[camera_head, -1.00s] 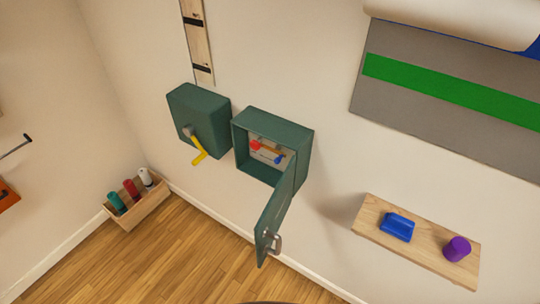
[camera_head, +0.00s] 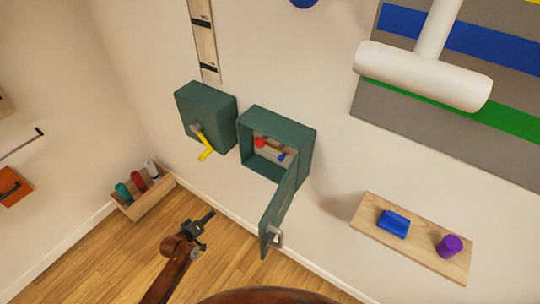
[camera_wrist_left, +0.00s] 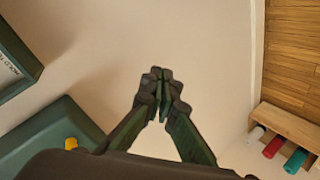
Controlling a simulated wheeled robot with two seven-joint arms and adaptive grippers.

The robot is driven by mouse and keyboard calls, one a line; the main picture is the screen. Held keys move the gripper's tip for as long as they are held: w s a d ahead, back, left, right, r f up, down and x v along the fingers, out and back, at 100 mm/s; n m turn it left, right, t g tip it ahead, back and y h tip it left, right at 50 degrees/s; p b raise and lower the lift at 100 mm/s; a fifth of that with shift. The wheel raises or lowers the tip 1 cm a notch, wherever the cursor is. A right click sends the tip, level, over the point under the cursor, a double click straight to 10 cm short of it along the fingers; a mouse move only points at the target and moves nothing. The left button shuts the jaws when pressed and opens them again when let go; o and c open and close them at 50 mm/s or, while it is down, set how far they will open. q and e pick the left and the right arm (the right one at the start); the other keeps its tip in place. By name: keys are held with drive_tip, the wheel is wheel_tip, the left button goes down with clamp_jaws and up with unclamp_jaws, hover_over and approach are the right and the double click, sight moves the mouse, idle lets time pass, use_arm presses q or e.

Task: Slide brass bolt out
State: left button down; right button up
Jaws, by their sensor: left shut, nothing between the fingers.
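The open green box (camera_head: 301,150) on the wall has its door (camera_head: 273,215) swung out toward me, with a metal handle. Inside are a red knob (camera_head: 260,142), a small blue part (camera_head: 282,156) and a tan piece between them. I cannot make out the brass bolt for certain. My left gripper (camera_head: 212,214) is shut and empty, in the air below and left of the open box, apart from the door. In the left wrist view, its fingertips (camera_wrist_left: 160,74) meet in front of bare wall. My right gripper is not in view.
A shut green box (camera_head: 205,112) with a yellow crank (camera_head: 205,150) hangs left of the open one. A wooden rack (camera_head: 145,202) with coloured cylinders stands at lower left. A wooden shelf (camera_head: 418,247) is at right. A white T-shaped form (camera_head: 425,75) crosses upper right.

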use_arm(q)
drive_tip(key=w+d+r+h, duration=0.1)
drive_tip(key=d+r, duration=0.4)
drive_tip(key=r, duration=0.6)
drive_tip(key=w+d+r+h+p, duration=0.1)
drive_tip(key=d+r+h, duration=0.3)
drive_tip(key=r, duration=0.8)
drive_tip(key=d+r+t+h+p, duration=0.1)
drive_tip(key=d+r+h, duration=0.1)
drive_tip(key=d+r, duration=0.5)
wheel_tip(320, 180, up, 4)
drive_tip(key=shift+w+d+r+h, duration=0.25)
drive_tip(key=shift+w+d+h, duration=0.05)
drive_tip(key=shift+w, duration=0.1)
drive_tip(key=w+d+f+p, duration=0.2)
drive_tip(key=w+d+p, duration=0.2)
drive_tip(key=d, duration=0.6)
drive_tip(key=shift+w, duration=0.75)
